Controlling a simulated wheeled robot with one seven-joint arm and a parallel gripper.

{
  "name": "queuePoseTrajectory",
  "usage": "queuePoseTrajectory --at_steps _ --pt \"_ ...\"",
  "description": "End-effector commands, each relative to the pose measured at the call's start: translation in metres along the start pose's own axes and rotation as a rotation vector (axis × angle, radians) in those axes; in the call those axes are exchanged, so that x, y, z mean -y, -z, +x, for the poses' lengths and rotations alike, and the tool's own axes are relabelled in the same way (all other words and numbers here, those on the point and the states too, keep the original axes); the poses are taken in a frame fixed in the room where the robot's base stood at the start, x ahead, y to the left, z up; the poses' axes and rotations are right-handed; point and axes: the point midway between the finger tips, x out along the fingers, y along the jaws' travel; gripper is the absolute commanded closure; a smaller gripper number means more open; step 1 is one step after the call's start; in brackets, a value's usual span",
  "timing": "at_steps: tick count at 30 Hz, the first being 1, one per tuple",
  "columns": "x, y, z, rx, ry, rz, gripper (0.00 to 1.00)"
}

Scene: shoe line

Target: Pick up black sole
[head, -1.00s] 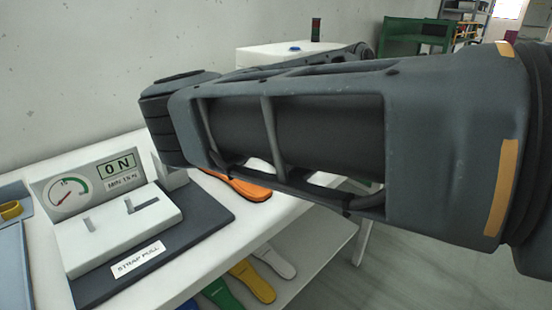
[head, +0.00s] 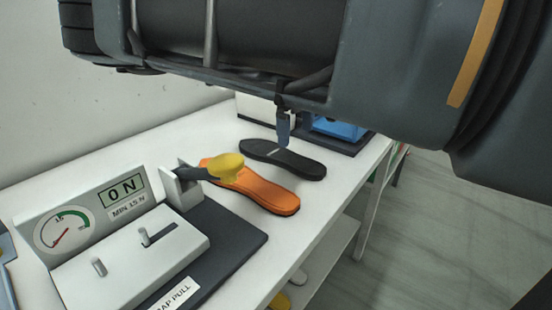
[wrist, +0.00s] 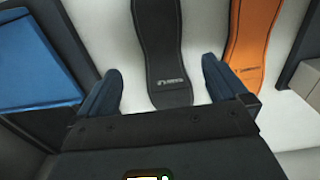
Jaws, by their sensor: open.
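The black sole (head: 285,160) lies flat on the white table behind the orange sole. In the wrist view the black sole (wrist: 160,40) runs lengthwise away from my gripper (wrist: 162,70), its near end with a small pale logo between the two blue fingers. My gripper is open and empty, with white table showing on both sides of the sole. In the head view one fingertip of my gripper (head: 283,138) shows just above the sole, and my arm hides the rest. I cannot tell the exact height gap.
An orange sole (head: 265,192) lies beside the black one, close to my right finger in the wrist view. The strap-pull tester (head: 130,255) with a yellow piece (head: 226,167) stands at the front left. A blue bin (head: 338,127) is just beyond the black sole.

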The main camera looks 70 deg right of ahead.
Motion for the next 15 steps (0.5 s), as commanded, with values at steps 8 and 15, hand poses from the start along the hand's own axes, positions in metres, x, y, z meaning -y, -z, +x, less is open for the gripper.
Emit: queuePoseTrajectory --at_steps 8,15 --pt "0.001 0.001 0.021 -0.001 0.003 0.001 0.0" --pt "0.0 -0.001 0.049 0.0 0.002 0.001 0.0"
